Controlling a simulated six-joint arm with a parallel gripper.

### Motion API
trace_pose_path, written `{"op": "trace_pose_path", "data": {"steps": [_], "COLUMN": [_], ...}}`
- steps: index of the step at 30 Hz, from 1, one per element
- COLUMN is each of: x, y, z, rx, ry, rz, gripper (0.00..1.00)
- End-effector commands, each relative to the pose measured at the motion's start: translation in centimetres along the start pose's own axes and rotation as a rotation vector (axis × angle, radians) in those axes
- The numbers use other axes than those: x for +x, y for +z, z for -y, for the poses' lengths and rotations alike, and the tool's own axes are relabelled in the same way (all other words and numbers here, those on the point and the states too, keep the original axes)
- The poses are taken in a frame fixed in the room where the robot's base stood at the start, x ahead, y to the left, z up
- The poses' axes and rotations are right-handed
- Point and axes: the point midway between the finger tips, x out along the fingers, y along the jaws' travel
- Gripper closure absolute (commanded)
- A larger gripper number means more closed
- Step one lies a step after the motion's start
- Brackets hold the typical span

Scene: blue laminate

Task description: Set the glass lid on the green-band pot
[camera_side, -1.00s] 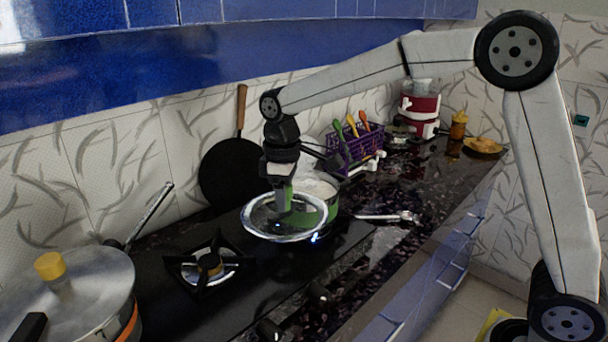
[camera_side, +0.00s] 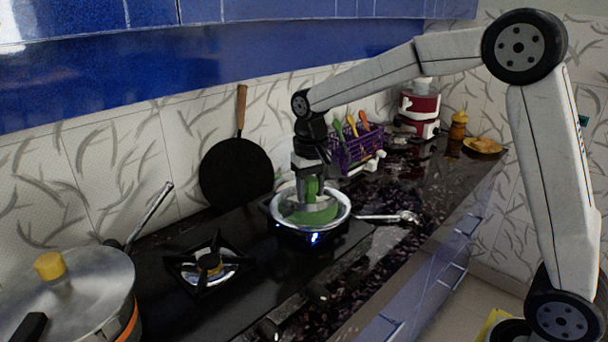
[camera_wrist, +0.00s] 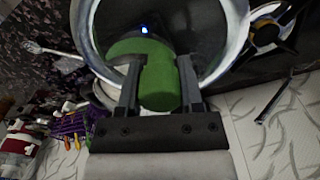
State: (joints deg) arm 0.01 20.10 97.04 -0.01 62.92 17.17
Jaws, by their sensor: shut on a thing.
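The glass lid (camera_side: 341,217) is a clear disc with a shiny metal rim and a green knob (camera_side: 311,187). My gripper (camera_side: 311,192) is shut on the knob, with one finger on each side of it in the wrist view (camera_wrist: 158,85). The lid's rim also shows in the wrist view (camera_wrist: 82,30). The green-band pot (camera_side: 310,216) sits on the far burner, behind and below the lid in the side view, its green band seen through the glass. The lid covers most of the pot, so I cannot tell whether they touch.
A large lidded pan (camera_side: 85,290) with a yellow knob stands front left. An empty burner (camera_side: 211,265) lies between. A black pan (camera_side: 236,174) leans on the wall. A purple basket (camera_side: 355,148) of utensils and a slotted spoon (camera_side: 390,217) are to the right.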

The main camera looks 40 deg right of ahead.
Motion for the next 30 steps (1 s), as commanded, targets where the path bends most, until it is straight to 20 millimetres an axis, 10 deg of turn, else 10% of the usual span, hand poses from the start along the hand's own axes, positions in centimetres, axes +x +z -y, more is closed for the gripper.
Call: {"op": "trace_pose_path", "data": {"steps": [30], "x": [-0.7], "y": [-1.7], "z": [-0.4], "rx": [0.02], "ry": [-0.001], "rz": [-0.002], "gripper": [1.0]}}
